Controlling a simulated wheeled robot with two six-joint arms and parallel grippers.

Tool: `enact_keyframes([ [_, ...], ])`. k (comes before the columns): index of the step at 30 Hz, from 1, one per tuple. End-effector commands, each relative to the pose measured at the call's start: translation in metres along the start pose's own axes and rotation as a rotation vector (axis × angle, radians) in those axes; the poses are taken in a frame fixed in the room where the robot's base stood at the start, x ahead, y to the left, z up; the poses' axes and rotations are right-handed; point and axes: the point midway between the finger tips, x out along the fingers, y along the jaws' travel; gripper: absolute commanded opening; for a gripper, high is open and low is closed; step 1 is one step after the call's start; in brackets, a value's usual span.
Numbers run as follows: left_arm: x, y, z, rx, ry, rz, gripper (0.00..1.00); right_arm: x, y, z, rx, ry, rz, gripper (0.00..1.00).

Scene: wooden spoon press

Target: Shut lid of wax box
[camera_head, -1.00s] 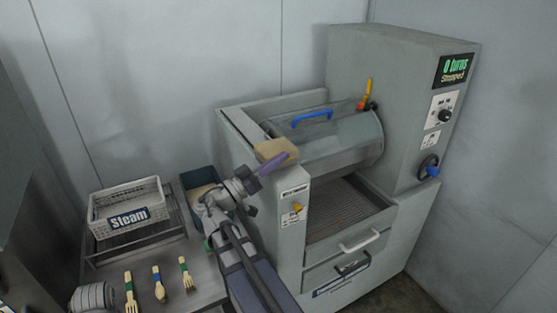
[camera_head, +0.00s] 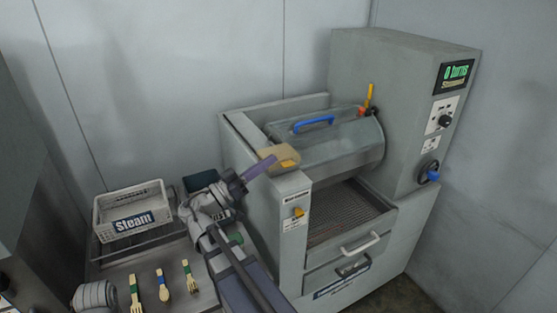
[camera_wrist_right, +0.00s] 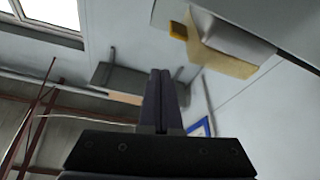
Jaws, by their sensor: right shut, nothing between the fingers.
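A small tan box (camera_head: 268,151) with a yellow-orange tab on its front sits on the front left corner of the grey press; I take it as the wax box. It also shows at the upper right of the right wrist view (camera_wrist_right: 228,62). Whether its lid is raised is too small to tell. My right gripper (camera_head: 272,160) has purple fingers, shut and empty, with the tips overlapping the box's front left in the head view. In the wrist view the fingers (camera_wrist_right: 161,75) are together, apart from the box in the picture. Contact cannot be told. My left gripper is not in view.
The press has a drum cover with a blue handle (camera_head: 313,122) behind the box. A yellow switch (camera_head: 299,212) is below it. A white Steam basket (camera_head: 128,218), a dark bin (camera_head: 199,181), and wooden utensils (camera_head: 163,283) are at left.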

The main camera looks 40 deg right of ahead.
Motion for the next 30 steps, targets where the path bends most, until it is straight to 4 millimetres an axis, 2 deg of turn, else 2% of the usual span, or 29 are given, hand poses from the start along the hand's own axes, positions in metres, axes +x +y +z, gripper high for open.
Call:
enact_keyframes([
  [1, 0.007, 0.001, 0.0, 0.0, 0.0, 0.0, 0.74, -0.012, -0.003, 0.002, 0.002, 0.001, -0.004, 0.0],
  [3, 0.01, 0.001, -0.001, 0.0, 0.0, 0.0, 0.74, -0.024, -0.004, 0.002, 0.001, 0.001, -0.003, 0.0],
  [9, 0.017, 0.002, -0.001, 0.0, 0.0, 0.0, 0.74, -0.047, -0.005, 0.0, 0.0, 0.001, -0.001, 0.0],
  [15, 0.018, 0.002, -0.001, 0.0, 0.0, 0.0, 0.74, -0.054, -0.005, -0.001, 0.0, 0.001, 0.0, 0.0],
  [25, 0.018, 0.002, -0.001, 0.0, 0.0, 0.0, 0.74, -0.054, -0.005, 0.0, -0.004, -0.004, -0.003, 0.0],
  [28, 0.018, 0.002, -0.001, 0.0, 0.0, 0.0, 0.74, -0.06, -0.007, 0.011, -0.049, -0.054, -0.035, 0.0],
  [30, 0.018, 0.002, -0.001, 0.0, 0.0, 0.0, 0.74, -0.069, -0.011, 0.028, -0.122, -0.132, -0.09, 0.0],
])
